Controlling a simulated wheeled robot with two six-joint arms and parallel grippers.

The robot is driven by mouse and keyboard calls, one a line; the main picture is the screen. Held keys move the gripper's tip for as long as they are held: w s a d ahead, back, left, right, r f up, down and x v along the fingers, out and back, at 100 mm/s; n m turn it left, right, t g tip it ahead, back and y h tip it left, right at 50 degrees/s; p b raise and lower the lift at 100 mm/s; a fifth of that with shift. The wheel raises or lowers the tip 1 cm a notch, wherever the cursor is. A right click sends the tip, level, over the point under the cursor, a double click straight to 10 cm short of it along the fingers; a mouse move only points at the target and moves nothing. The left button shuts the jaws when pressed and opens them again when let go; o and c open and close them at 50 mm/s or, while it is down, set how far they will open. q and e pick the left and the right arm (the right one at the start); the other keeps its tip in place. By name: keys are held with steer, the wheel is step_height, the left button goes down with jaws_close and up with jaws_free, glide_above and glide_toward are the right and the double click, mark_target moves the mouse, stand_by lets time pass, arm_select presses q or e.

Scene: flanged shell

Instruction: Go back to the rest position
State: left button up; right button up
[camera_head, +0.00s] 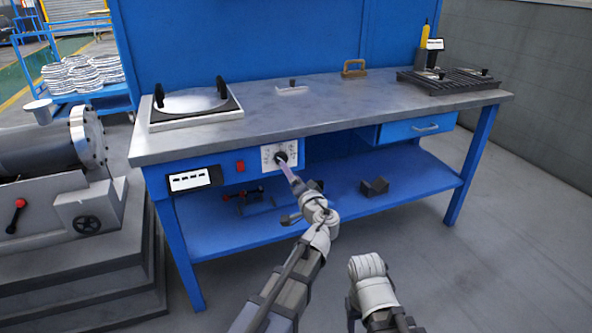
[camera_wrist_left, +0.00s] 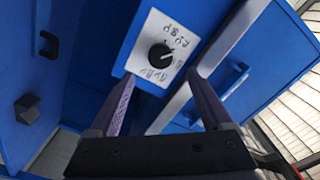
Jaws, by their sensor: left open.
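A black round dial knob (camera_head: 281,157) sits on a white marked plate (camera_head: 268,163) on the blue front of the workbench. My left gripper (camera_head: 285,168) is in front of the plate, its purple fingers pointing at the knob. In the left wrist view the knob (camera_wrist_left: 160,53) lies just beyond the fingertips, and my left gripper (camera_wrist_left: 159,77) is open with nothing between its fingers. The knob looks clear of both fingers, though the exact gap is hard to judge. My right arm shows only partly at the bottom of the head view; its gripper is not seen.
A red button (camera_head: 240,166) is left of the dial. A blue drawer (camera_head: 415,128) is right. A lathe-like machine (camera_head: 80,180) stands left.

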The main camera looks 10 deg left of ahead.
arm_select(q)
steer(key=s+f+n+g+h, duration=0.25)
steer(key=s+f+g, duration=0.55)
steer(key=s+f, duration=0.45)
steer(key=s+d+f+m+g+h, duration=0.1)
steer(key=s+d+f+g+h, duration=0.35)
steer(key=s, duration=0.45)
steer(key=s+d+f+m+g+h, duration=0.1)
steer(key=s+d+f+g+h, duration=0.15)
steer(key=s+d+f, duration=0.45)
step_height(320, 180, up, 40)
steer(key=s+d+p, duration=0.1)
steer(key=p, duration=3.7)
steer(key=shift+s+y, duration=0.25)
steer(key=shift+y, duration=0.1)
